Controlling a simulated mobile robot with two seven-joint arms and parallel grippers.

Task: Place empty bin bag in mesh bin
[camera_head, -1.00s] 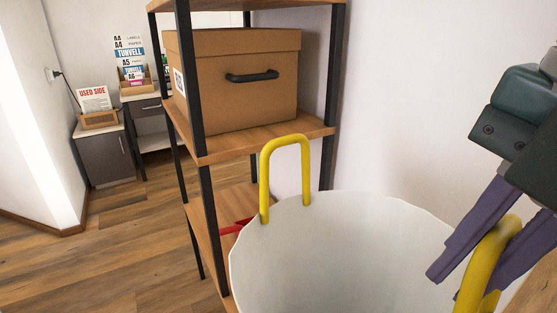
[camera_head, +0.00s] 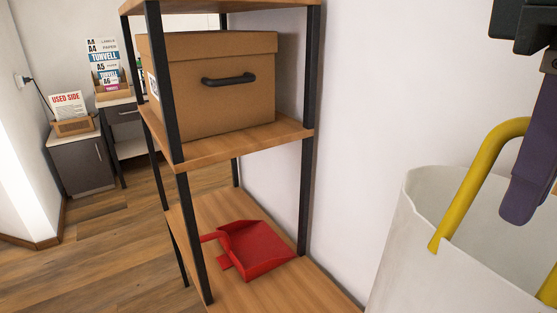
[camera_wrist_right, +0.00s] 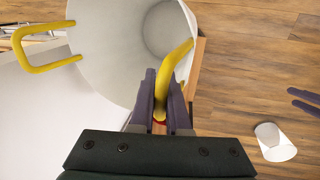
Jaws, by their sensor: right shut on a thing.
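The white bin bag (camera_head: 430,250) hangs wide open at the lower right of the head view, with yellow loop handles (camera_head: 480,170). In the right wrist view the bag (camera_wrist_right: 120,50) shows its hollow inside, one handle standing out at the left. My right gripper (camera_wrist_right: 163,88) is shut on the other yellow handle (camera_wrist_right: 170,75); one purple finger shows in the head view (camera_head: 525,190). Two purple fingers of my left gripper (camera_wrist_right: 304,102) show apart, with nothing between them, at the right edge of the wrist view. I cannot make out a mesh bin.
A wooden shelf with black posts (camera_head: 220,150) stands left of the bag, holding a cardboard box (camera_head: 210,105) and a red dustpan (camera_head: 255,248). A white tapered container (camera_wrist_right: 272,142) is over the wood floor. Open floor (camera_head: 100,260) lies left of the shelf.

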